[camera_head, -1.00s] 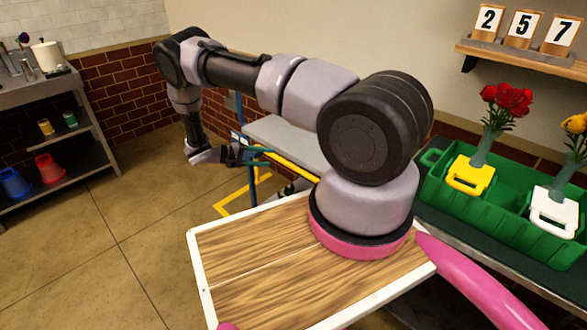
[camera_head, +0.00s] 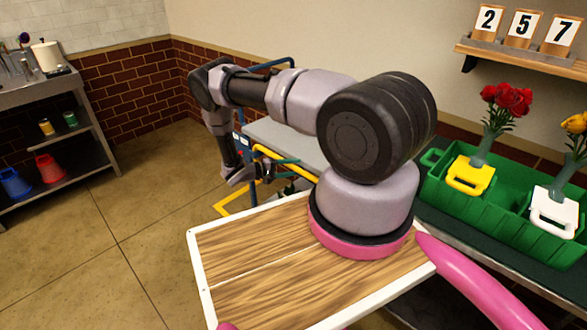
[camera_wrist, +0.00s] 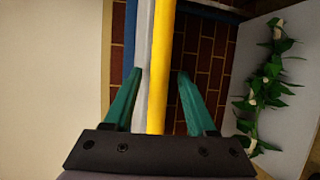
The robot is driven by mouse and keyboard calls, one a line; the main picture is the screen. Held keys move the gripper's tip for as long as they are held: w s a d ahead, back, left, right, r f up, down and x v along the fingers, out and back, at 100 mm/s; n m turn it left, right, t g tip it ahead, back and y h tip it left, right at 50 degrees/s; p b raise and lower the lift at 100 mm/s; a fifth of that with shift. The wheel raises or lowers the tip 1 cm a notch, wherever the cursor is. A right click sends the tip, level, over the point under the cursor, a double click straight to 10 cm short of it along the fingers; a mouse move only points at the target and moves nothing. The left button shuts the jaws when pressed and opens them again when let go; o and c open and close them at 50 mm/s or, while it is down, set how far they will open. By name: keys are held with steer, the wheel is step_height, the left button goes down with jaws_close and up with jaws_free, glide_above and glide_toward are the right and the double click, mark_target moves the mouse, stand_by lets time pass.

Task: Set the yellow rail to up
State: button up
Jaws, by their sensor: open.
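The yellow rail (camera_head: 302,173) runs along the front edge of the grey table behind my arm, in the head view. In the wrist view the yellow rail (camera_wrist: 160,65) is a straight yellow bar running between my two green fingers. My gripper (camera_head: 282,168) is at the rail; in the wrist view the gripper (camera_wrist: 159,76) is open, with a finger on each side of the bar and visible gaps. The rail's ends and hinges are mostly hidden, so I cannot tell its exact position.
A grey tabletop (camera_head: 285,137) lies by the rail, with a blue frame around it. A leafy garland (camera_wrist: 265,85) lies on the pale surface at right. A green crate (camera_head: 500,208) with flower holders stands at right. The floor at left is clear.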

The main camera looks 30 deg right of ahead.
steer(key=shift+d, duration=0.25)
jaws_close()
stand_by(1.4)
